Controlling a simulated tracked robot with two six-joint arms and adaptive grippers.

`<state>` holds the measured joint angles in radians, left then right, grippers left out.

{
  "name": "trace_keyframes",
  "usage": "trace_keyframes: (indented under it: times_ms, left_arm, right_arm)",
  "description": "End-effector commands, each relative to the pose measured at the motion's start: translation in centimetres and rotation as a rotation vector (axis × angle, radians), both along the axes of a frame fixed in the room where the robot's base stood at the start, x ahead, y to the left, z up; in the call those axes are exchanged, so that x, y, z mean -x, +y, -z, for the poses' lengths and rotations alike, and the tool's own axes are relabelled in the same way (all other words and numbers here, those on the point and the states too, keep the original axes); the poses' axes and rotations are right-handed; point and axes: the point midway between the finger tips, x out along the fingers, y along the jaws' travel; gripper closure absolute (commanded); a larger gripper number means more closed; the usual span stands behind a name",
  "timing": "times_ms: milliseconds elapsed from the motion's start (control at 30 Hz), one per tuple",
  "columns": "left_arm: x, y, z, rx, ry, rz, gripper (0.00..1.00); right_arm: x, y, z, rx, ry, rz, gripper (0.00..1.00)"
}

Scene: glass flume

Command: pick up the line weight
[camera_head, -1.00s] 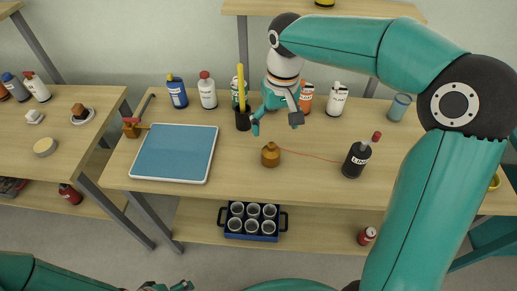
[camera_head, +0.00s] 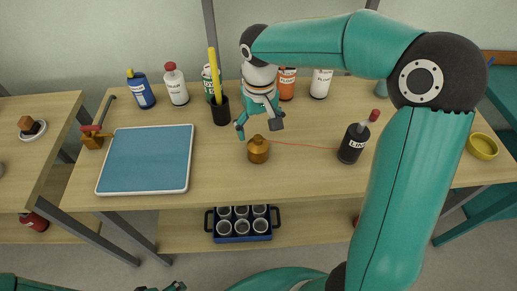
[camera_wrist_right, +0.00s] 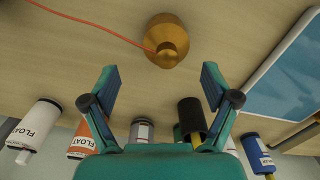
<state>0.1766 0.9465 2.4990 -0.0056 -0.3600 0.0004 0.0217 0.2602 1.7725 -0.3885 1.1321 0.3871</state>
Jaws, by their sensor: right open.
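The line weight (camera_head: 258,150) is a small brass-coloured weight with a narrower top, standing on the wooden table. A thin red line runs from it to the right, toward a dark bottle labelled LINE (camera_head: 352,143). My right gripper (camera_head: 259,130) is open and empty, just above and behind the weight in the head view. In the right wrist view the weight (camera_wrist_right: 166,40) lies beyond the open fingertips (camera_wrist_right: 160,75), roughly centred between them and apart from them.
A blue tray (camera_head: 148,160) lies left of the weight. A black cup (camera_head: 221,111) with a yellow stick stands behind left. Several bottles line the back, including a blue one (camera_head: 141,91). A yellow bowl (camera_head: 482,147) is at right. Table in front of the weight is clear.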

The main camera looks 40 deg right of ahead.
Motion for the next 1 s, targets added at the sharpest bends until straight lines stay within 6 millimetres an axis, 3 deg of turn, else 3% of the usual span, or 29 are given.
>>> trace_keyframes:
  times_ms: [233, 533, 833, 1000]
  left_arm:
    - [0.0, 0.0, -0.1, 0.0, 0.0, 0.0, 0.12]
    - [0.0, 0.0, -0.3, 0.0, 0.0, 0.0, 0.12]
    - [0.0, 0.0, -0.3, 0.0, 0.0, 0.0, 0.12]
    - [0.0, 0.0, -0.3, 0.0, 0.0, 0.0, 0.12]
  right_arm:
    - [0.2, 0.3, 1.5, 0.0, 0.002, -0.002, 0.13]
    - [0.6, 1.0, 5.4, 0.0, 0.003, -0.002, 0.13]
    - [0.5, 1.0, 5.9, 0.0, -0.001, -0.002, 0.13]
    - [0.5, 1.0, 5.8, 0.0, -0.001, -0.003, 0.42]
